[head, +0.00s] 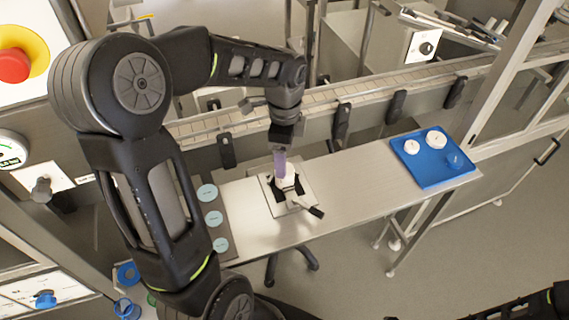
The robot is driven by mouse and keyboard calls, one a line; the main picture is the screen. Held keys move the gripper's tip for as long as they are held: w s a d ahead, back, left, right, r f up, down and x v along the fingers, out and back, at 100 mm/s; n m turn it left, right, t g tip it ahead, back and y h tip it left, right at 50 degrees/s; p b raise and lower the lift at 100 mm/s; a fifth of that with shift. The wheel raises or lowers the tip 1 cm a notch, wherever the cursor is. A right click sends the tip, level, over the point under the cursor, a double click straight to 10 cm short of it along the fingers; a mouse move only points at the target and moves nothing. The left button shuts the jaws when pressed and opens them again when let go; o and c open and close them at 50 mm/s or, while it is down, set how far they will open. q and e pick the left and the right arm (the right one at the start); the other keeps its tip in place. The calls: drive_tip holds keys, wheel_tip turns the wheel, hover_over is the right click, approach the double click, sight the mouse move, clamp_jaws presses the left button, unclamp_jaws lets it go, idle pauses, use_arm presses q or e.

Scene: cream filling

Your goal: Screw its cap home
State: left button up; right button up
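My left gripper (280,163) points straight down over the fixture in the middle of the steel table. A purple part shows at its tip; I cannot tell if it is finger or held piece. A white round jar or cap (288,184) sits right below the tip in the dark jaws of a clamp (301,204) on a pale square plate. The tip overlaps the white piece in the picture, and I cannot tell whether they touch. The gripper hides part of the piece, so jar and cap cannot be told apart. My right gripper is out of view.
A blue tray (470,175) at the table's right end holds two white round pieces (436,139) and a blue one (454,160). Light-blue discs (213,218) lie on a grey strip at left. A conveyor (378,92) runs behind. The table between clamp and tray is clear.

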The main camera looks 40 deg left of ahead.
use_arm(q)
drive_tip(key=shift+r, duration=1.8)
